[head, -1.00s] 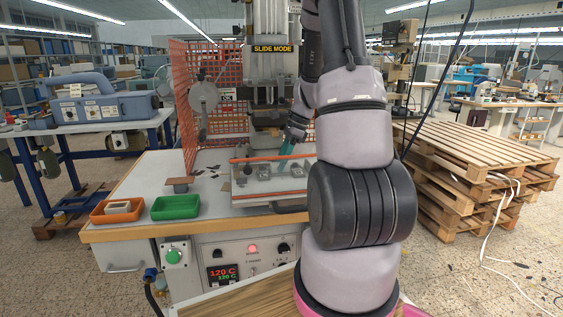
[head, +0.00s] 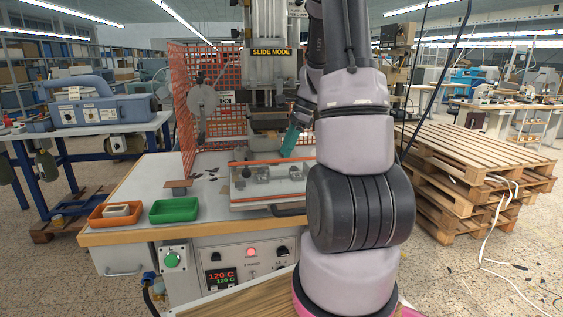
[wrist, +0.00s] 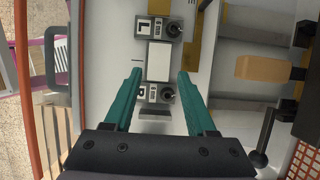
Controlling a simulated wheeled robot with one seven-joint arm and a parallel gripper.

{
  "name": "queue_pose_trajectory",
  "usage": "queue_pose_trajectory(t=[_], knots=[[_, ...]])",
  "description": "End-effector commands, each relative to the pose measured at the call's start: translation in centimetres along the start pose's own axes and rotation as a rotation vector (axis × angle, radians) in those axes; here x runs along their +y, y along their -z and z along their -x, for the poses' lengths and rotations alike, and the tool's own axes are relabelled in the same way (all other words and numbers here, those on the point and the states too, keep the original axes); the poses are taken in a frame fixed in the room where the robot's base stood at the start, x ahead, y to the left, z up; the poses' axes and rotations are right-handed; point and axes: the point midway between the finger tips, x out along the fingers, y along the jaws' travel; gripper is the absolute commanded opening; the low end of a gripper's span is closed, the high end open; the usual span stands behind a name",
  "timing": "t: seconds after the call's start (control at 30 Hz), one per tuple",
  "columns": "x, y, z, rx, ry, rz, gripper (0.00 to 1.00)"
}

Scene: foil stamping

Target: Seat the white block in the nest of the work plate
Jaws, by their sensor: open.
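The white block (wrist: 159,61) shows in the wrist view as a pale rectangle lying flat between two grey clamps with black knobs, the upper clamp (wrist: 147,28) marked L and the lower clamp (wrist: 150,94) marked R. It sits squarely in line with them on the work plate (wrist: 118,48); whether it is fully down cannot be told. My gripper (wrist: 160,73) is open and empty, its green fingers apart on either side, above the block. In the head view my gripper (head: 290,143) is raised over the work plate (head: 240,193), where the block cannot be made out.
The press head (head: 270,70) hangs over the back of the plate. An orange mesh guard (head: 180,105) stands at left. An orange tray (head: 100,219) with pale blocks and a green tray (head: 174,210) sit at the table's front left.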

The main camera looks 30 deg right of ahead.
Motion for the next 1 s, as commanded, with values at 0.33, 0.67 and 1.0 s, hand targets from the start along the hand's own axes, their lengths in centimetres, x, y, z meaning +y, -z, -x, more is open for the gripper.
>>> queue_pose_trajectory(t=[0.33,0.67,1.0], knots=[[0.0,0.0,5.7,0.000,0.001,-0.001,0.56],[4.0,-6.2,9.8,0.055,0.087,0.335,0.56],[15.3,-15.1,14.1,0.245,0.276,1.094,0.56]])
